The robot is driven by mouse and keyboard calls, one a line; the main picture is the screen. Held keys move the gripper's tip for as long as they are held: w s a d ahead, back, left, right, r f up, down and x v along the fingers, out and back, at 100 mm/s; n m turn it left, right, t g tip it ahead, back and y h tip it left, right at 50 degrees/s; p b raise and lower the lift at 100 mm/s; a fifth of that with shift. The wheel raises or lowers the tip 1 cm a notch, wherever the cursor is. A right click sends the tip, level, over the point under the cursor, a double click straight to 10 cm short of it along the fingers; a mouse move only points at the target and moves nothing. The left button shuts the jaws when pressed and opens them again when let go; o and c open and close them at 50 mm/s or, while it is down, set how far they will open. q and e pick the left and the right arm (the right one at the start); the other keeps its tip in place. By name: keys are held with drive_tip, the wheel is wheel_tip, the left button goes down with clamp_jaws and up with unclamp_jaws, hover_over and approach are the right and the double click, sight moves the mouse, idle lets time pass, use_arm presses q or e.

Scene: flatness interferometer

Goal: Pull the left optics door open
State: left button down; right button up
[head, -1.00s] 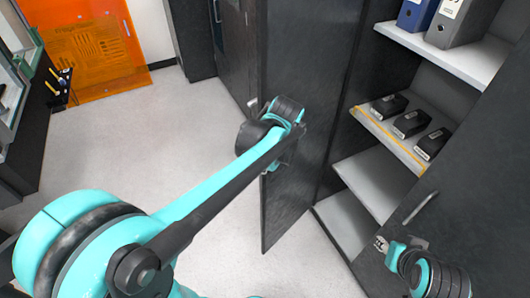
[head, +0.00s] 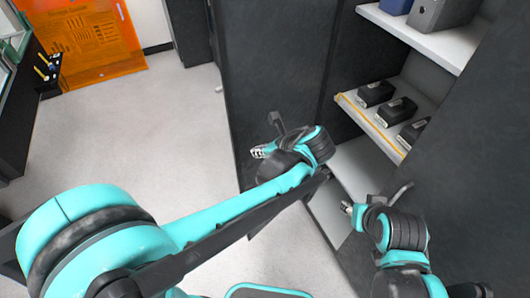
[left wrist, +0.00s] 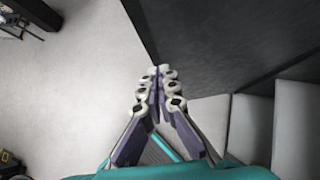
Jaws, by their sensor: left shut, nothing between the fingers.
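The left optics door (head: 272,62) is a dark panel standing ajar in the middle of the head view, its inner face towards me. A small silver piece (head: 218,88), perhaps its handle, sticks out at its free edge. My left gripper (head: 258,152) is shut and empty in front of the door's lower part. In the left wrist view its fingertips (left wrist: 160,72) are together beside the dark door's edge (left wrist: 215,45); I cannot tell whether they touch it. My right gripper (head: 347,207) is near the right door's handle (head: 401,190); its jaw state is unclear.
The cabinet's shelves hold black devices (head: 397,110) and binders (head: 445,12). The dark right door (head: 470,150) stands at the right. An orange panel (head: 85,45) is at the far left. Pale floor (head: 150,120) left of the door is clear.

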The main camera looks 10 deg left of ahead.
sight(239, 145)
use_arm(q)
drive_tip(key=w+a+f+b, duration=0.1)
drive_tip(key=a, duration=0.1)
drive_tip(key=w+a+f, duration=0.1)
drive_tip(key=w+a, duration=0.1)
drive_tip(key=shift+f+b, duration=0.15)
drive_tip(key=shift+b, duration=0.2)
drive_tip(key=shift+w+a, duration=0.3)
drive_tip(key=shift+a, duration=0.1)
drive_tip(key=w+a+m+t+h+p, duration=0.1)
drive_tip(key=w+a+m, duration=0.1)
drive_tip(key=w+a, duration=1)
drive_tip(key=shift+a, duration=0.8)
drive_tip(key=shift+w, duration=0.1)
